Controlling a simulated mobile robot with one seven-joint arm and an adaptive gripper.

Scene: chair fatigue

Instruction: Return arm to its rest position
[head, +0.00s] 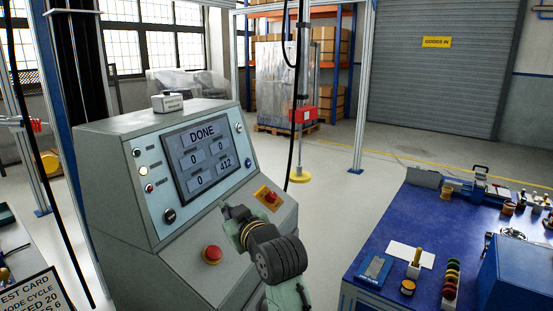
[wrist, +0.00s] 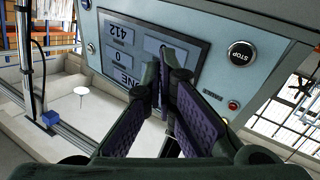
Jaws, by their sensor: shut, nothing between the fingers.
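My gripper (head: 228,210) is in front of the sloped panel of a grey control console (head: 120,195) in the head view. It is shut and empty. In the wrist view its dark green fingers with purple pads (wrist: 164,90) meet in front of the console's screen (wrist: 125,50). My wrist and forearm reach up from the bottom of the head view. In the head view the screen (head: 198,158) reads DONE, with 412 at lower right. Whether the fingers touch the console cannot be told.
Red buttons (head: 212,254) and (head: 270,197) sit on the console's lower panel, close to my gripper. A blue workbench (head: 400,225) with tools stands at right. A test card sign (head: 30,292) is at lower left. Floor (head: 335,200) lies open between console and bench.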

